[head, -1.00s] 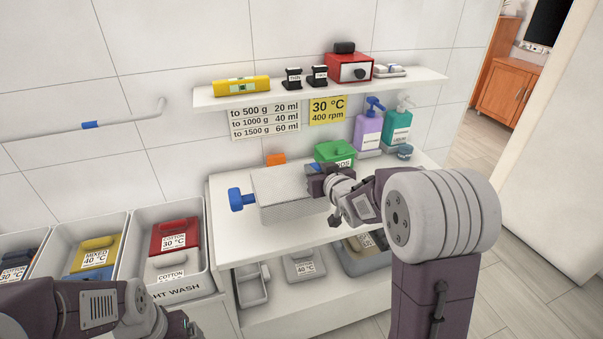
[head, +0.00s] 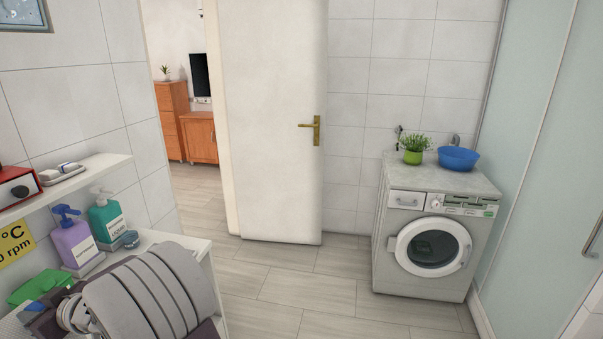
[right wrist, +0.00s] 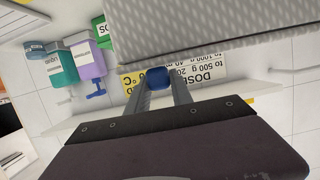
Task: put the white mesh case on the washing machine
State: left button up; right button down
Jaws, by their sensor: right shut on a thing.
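The white mesh case (right wrist: 220,30) fills the top of the right wrist view; in the head view only a small piece of it (head: 10,329) shows at the lower left corner. My right gripper (right wrist: 158,80) is shut on the blue knob at the case's end. In the head view my right gripper (head: 42,320) is at the lower left, largely behind my own arm. The washing machine (head: 425,240) stands on the floor at the right, well away from the case. My left gripper is out of view.
On the washing machine top, a green potted plant (head: 414,148) stands at the back left and a blue bowl (head: 458,158) at the back right; the front strip is bare. Purple (head: 74,243) and teal (head: 107,222) bottles stand beside my arm. Floor (head: 300,285) before the machine is clear.

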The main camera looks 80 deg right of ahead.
aim_at(446, 180)
jog(key=k+l+z, duration=0.1)
jog(key=l+z, duration=0.2)
jog(key=l, duration=0.35)
jog(key=l+z, duration=0.3)
jog(key=l, duration=0.3)
jog(key=l+z, duration=0.35)
jog(key=l, duration=0.35)
jog(key=l+z, duration=0.3)
jog(key=l, duration=0.35)
jog(key=i+l+z, duration=0.3)
jog(key=l, duration=0.3)
jog(key=i+l+z, duration=0.15)
jog(key=l+z, duration=0.15)
jog(key=l, duration=0.25)
jog(key=i+l+z, duration=0.3)
jog(key=l, duration=0.25)
jog(key=i+l+z, duration=0.35)
jog(key=k+l, duration=0.05)
jog(key=l, duration=0.05)
